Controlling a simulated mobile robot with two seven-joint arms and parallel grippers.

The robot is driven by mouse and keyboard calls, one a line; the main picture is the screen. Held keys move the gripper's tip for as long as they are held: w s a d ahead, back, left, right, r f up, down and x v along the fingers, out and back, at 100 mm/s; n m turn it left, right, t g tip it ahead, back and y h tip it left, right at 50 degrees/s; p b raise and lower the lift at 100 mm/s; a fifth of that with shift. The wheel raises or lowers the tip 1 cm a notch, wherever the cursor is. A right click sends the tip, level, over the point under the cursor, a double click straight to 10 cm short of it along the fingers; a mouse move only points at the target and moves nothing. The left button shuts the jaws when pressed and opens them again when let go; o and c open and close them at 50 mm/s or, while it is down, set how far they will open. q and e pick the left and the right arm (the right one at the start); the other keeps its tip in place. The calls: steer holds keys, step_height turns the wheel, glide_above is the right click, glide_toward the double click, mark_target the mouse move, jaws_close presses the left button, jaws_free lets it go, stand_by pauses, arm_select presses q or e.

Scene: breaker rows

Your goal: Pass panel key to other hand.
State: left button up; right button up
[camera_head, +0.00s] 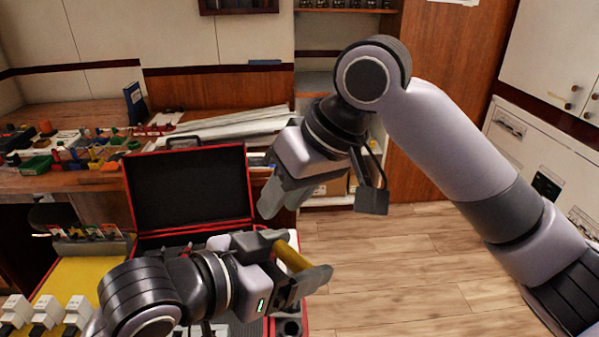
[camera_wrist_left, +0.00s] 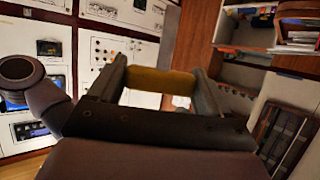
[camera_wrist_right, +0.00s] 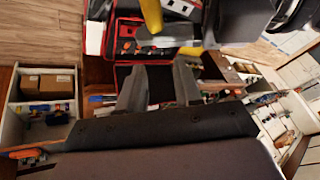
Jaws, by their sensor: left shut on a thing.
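The panel key shows as a yellow bar (camera_head: 291,257) held across my left gripper (camera_head: 299,260), which is shut on it. In the left wrist view the yellow bar (camera_wrist_left: 160,80) spans between both fingers. My right gripper (camera_head: 273,203) is above the left one in the head view, with its fingers pointing down and left. In the right wrist view its fingers (camera_wrist_right: 158,85) stand apart with nothing between them. The yellow key (camera_wrist_right: 152,15) shows beyond them at the top, apart from them. The rest of the key is hidden or too small to tell.
An open black case with red edges (camera_head: 187,190) stands behind my left gripper. A workbench with several small coloured parts (camera_head: 75,150) is at the left. White breakers (camera_head: 45,312) stand at lower left. Wooden floor (camera_head: 400,270) is clear at right.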

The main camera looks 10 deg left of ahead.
mark_target(289, 253)
steer(key=s+d+r+h, duration=0.3)
steer(key=s+r+h, duration=0.1)
steer(key=s+r, duration=0.15)
steer(key=shift+n, duration=0.4)
steer(key=f, duration=0.3)
steer(key=w+a+f, duration=0.1)
steer(key=f, duration=0.6)
steer(key=shift+w+a+f, duration=0.35)
steer(key=shift+a+f, duration=0.05)
jaws_close()
arm_select(q)
steer(key=o, duration=1)
steer(key=shift+f, duration=0.1)
